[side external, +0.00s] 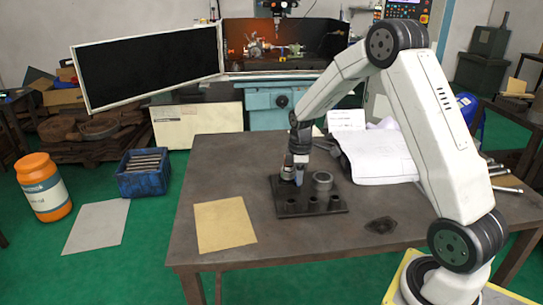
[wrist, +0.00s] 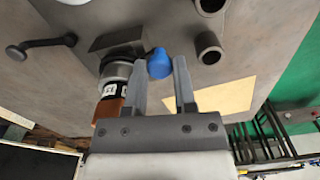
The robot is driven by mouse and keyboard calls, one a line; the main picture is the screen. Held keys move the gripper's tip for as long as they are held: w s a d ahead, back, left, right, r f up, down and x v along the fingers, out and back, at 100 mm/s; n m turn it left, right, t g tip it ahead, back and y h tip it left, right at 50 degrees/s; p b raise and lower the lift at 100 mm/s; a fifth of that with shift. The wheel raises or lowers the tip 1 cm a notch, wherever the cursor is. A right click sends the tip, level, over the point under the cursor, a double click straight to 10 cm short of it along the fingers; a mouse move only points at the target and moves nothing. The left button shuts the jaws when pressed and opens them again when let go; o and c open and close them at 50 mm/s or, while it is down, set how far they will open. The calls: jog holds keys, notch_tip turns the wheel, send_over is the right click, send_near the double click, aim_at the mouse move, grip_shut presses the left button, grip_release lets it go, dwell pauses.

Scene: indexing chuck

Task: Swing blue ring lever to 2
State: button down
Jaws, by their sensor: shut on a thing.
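The blue ring lever's rounded blue knob (wrist: 159,63) shows in the wrist view between the tips of my gripper (wrist: 160,70). Left of the fingers is a round chuck body (wrist: 118,70) with a grey band, white marks on black, and an orange-brown ring (wrist: 108,107). The marks are too small to read surely, and the left finger hides part of the chuck. In the side view my gripper (side external: 299,172) reaches down to the back left of a dark base plate (side external: 338,205); the blue knob cannot be made out there.
The plate carries a wide grey ring (side external: 322,181) and several short dark sockets (side external: 312,204) along its front. A dark crank-like lever (wrist: 40,45) lies left in the wrist view. A tan sheet (side external: 224,225) and white papers (side external: 375,155) flank the plate.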

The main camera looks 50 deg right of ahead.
jog(key=shift+s+d+n, duration=0.1)
jog(key=shift+d+n, duration=0.15)
jog(key=shift+n, duration=0.25)
jog(key=shift+c, duration=2)
grip_release()
jog(key=shift+r, duration=0.1)
jog(key=shift+r, duration=3.85)
jog(key=shift+a, duration=0.1)
